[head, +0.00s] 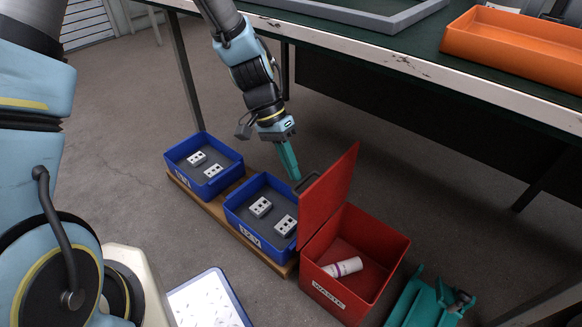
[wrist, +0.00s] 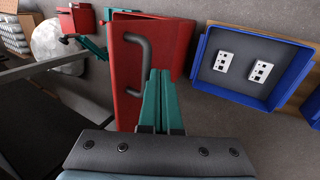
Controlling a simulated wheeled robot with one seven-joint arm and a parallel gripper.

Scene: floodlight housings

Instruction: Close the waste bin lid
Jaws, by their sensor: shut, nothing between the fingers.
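The red waste bin (head: 378,236) stands on the floor at the right end of a row of blue bins, with a WASTE label on its front. Its red lid (head: 327,200) stands upright, open, along the bin's left side. A dark handle (head: 309,181) is on the lid's outer face; the handle (wrist: 146,66) also shows in the wrist view in front of the lid (wrist: 128,90). My gripper (head: 294,176) has teal fingers, shut and empty, close beside the handle and the lid's left face. In the wrist view the fingertips (wrist: 158,74) overlap the lid's edge; contact cannot be told.
Two blue bins (head: 233,209) (head: 172,163) with white sockets stand on a wooden board to the left. A workbench (head: 400,65) overhangs behind. A teal object (head: 420,304) sits right of the bin.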

